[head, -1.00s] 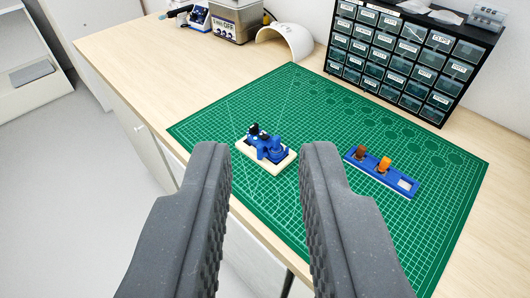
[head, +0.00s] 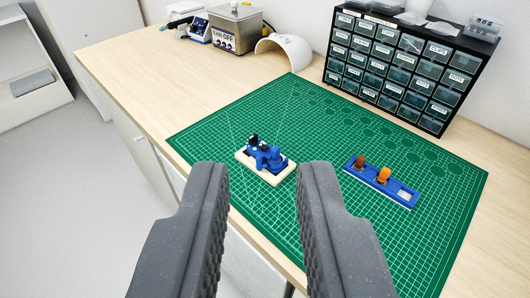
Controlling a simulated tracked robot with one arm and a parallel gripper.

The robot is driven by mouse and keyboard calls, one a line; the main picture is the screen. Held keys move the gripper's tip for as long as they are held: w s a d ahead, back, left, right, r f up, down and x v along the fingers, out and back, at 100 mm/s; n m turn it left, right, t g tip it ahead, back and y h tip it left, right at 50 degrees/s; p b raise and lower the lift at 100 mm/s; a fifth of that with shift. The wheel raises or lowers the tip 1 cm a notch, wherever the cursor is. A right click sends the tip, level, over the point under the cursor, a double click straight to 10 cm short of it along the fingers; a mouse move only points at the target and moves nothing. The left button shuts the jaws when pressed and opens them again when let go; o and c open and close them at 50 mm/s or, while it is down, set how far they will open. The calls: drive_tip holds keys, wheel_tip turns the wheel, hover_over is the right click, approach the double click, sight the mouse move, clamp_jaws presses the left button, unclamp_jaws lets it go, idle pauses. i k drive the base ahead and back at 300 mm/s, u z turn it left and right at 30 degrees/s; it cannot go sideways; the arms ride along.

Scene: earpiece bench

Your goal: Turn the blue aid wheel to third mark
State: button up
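A small blue device (head: 274,160) with black parts sits on a cream base (head: 266,174) on the green cutting mat, left of the picture's middle. It looks like the blue aid; its wheel and marks are too small to make out. My gripper (head: 262,172) shows in the foreground as two dark grey fingers, wide apart with nothing between them. The device lies beyond the fingertips, and I see it through the gap. The fingers do not appear to touch it.
A blue tray (head: 377,189) with a brown and an orange piece (head: 384,174) lies right on the green mat (head: 330,130). A black drawer cabinet (head: 408,66), a white arched shell (head: 285,42) and a metal bath (head: 237,28) stand at the back. Bare mat surrounds the device.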

sight(253, 141)
drive_tip(key=z, duration=0.05)
drive_tip(key=k, duration=0.45)
drive_tip(key=u, duration=0.7)
drive_tip(key=i, duration=1.4)
drive_tip(key=z, duration=0.2)
